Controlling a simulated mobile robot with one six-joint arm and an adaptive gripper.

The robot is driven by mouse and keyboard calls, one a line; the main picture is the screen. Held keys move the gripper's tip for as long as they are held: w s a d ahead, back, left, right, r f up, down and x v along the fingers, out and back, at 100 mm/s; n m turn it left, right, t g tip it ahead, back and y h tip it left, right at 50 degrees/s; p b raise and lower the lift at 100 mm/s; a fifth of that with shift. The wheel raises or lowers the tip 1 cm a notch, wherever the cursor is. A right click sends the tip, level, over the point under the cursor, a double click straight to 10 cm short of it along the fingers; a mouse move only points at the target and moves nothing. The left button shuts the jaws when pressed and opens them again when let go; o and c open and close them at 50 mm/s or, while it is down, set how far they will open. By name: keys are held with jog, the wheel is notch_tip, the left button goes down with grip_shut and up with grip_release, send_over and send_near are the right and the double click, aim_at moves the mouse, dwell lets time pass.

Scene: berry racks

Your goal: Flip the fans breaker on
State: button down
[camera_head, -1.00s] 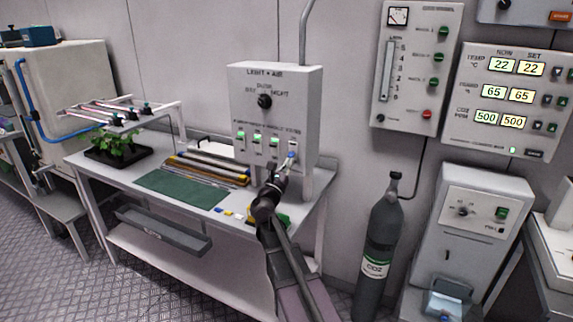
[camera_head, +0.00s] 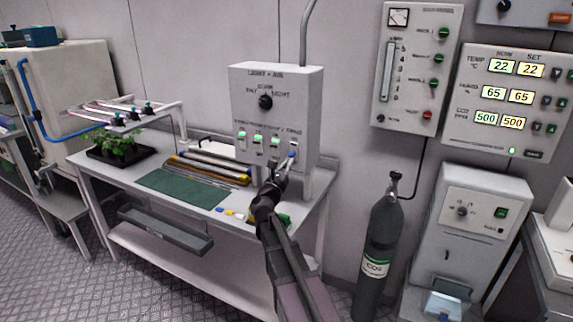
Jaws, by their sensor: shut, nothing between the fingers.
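The grey LIGHT + AIR box (camera_head: 300,92) stands at the back right of the bench, with a black dial (camera_head: 265,102) and a row of breakers below it.
The bench (camera_head: 110,168) holds a green mat (camera_head: 178,187), a bundle of tubes, small coloured pieces and a plant tray (camera_head: 105,157). A CO2 cylinder (camera_head: 375,250) stands to the right of the bench. Wall panels hang at upper right.

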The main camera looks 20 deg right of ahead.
jog(key=shift+a+r+p, duration=0.1)
jog(key=shift+r+p, duration=0.2)
jog(key=shift+s+a+r+p, duration=0.15)
jog(key=shift+r+p, duration=0.25)
jog(key=shift+p, duration=0.05)
jog(key=shift+f, duration=0.1)
dwell(0.3)
jog(key=s+a+r+p, duration=0.2)
jog(key=s+a, duration=0.4)
jog(key=a, duration=0.1)
jog(key=shift+s+a+r, duration=0.15)
jog(key=shift+s+r, duration=0.05)
dwell(0.5)
